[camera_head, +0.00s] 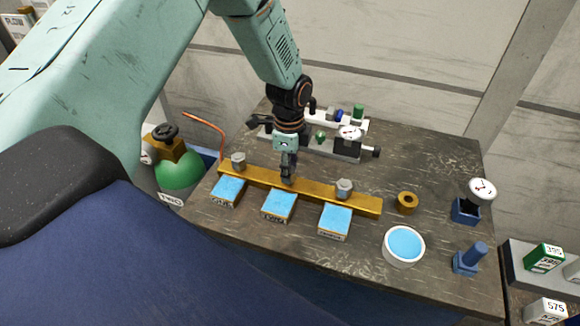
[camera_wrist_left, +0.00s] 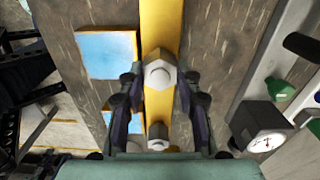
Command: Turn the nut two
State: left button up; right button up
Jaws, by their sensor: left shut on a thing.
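A long yellow bar (camera_head: 262,180) lies across the table, carrying grey hex nuts. One nut (camera_head: 238,160) is near its left end and another (camera_head: 344,188) is toward its right end. My left gripper (camera_head: 288,176) points down at the middle of the bar and is shut on the middle nut, which its fingers hide in the head view. In the left wrist view that nut (camera_wrist_left: 159,73) shows between the fingertips, and a further nut (camera_wrist_left: 158,131) shows lower on the bar. My right gripper is not in view.
Three blue-topped blocks (camera_head: 279,206) stand along the bar's front. A white bowl (camera_head: 404,246), a brass ring (camera_head: 407,203), and blue holders (camera_head: 468,259) are to the right. A gauge assembly (camera_head: 350,145) stands behind the bar. A green tank (camera_head: 178,172) is at left.

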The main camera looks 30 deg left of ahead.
pick_arm(q)
jog(key=shift+w+a+r+m, duration=0.1)
jog(key=shift+w+r+m, duration=0.05)
jog(key=shift+m, duration=0.25)
jog(key=o, duration=1.2)
jog(key=shift+s, duration=0.2)
jog(key=shift+c, duration=0.2)
jog(key=shift+w, duration=0.1)
jog(key=shift+r, duration=0.25)
notch_tip(320, 180, up, 11)
jog(key=shift+r, duration=0.2)
